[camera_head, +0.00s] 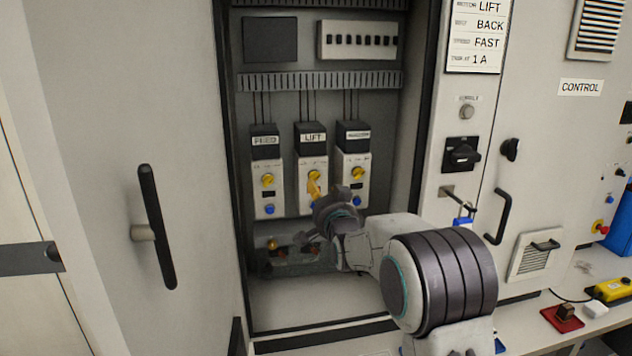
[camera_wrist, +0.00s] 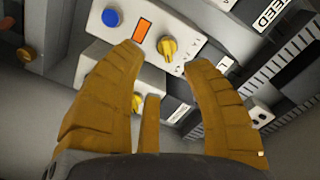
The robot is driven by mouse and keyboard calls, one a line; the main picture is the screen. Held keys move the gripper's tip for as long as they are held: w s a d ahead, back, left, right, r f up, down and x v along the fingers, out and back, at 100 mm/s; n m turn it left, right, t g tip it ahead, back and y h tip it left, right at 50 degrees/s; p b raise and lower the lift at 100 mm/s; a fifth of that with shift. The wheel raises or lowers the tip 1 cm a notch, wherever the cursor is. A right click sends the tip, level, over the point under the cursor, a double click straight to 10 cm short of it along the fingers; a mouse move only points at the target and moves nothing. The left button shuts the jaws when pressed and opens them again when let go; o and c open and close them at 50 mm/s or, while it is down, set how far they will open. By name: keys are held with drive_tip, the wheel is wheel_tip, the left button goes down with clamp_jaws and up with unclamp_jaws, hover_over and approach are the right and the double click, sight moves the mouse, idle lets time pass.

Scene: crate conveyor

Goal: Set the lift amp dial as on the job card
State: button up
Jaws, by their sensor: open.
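The job card (camera_head: 477,37) at upper right reads LIFT, BACK, FAST and 1 A. In the open cabinet, the LIFT unit (camera_head: 304,172) is the middle of three and has a yellow dial (camera_head: 314,174). The dial's setting is too small to read.
The FEED unit (camera_head: 262,177) stands left of LIFT, and another dial unit (camera_head: 350,165) stands close on the right. The open cabinet door (camera_head: 95,170) is at left.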

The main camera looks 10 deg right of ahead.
sight(316, 180)
drive_tip(key=shift+m, duration=0.4)
drive_tip(key=shift+w+r+p, duration=0.15)
drive_tip(key=shift+w+p, duration=0.6)
drive_tip(key=shift+w, duration=1.1)
drive_tip(key=shift+w+r+p, duration=0.1)
drive_tip(key=shift+w+p, duration=0.65)
drive_tip(key=shift+w, duration=1.05)
clamp_jaws()
